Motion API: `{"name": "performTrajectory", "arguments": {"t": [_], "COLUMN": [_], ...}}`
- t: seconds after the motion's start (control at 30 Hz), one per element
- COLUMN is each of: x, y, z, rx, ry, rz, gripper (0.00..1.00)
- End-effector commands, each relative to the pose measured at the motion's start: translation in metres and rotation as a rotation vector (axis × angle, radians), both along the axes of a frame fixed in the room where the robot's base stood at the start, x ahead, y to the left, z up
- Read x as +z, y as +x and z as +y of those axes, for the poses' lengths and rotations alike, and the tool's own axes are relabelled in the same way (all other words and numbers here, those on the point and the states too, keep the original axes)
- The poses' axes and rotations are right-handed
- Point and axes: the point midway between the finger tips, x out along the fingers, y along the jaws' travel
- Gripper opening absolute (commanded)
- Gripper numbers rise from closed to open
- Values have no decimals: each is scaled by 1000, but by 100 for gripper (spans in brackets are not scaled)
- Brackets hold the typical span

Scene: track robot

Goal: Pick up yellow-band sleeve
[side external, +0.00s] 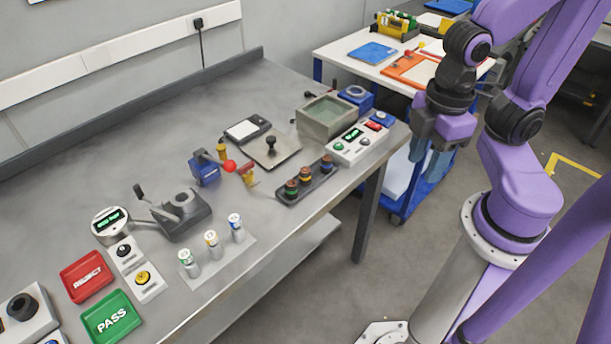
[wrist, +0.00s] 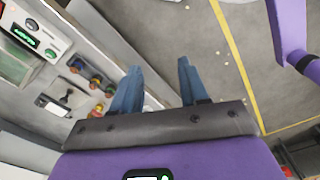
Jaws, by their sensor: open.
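Three small white sleeves stand upright on a pale plate (side external: 222,262) near the bench's front edge in the side view. My gripper (side external: 430,165) is open and empty, fingers down, beyond the bench's right end and far from these sleeves. In the wrist view its two blue fingers (wrist: 161,70) are apart over the floor. I cannot make out the white sleeves in the wrist view.
A dark rack (side external: 312,187) holds three dark pieces with coloured bands; they also show in the wrist view (wrist: 96,80). A grey tub (side external: 326,117), a button box (side external: 360,143), a lever with a red ball (side external: 229,166) and a grey fixture (side external: 183,214) stand on the bench.

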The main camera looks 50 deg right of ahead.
Motion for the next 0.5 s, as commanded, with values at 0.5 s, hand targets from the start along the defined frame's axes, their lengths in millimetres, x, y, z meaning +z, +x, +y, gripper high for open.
{"name": "performTrajectory", "arguments": {"t": [0.5], "x": [-52], "y": [46], "z": [-21], "rx": [345], "ry": [-505], "rz": [-122], "gripper": [44]}}
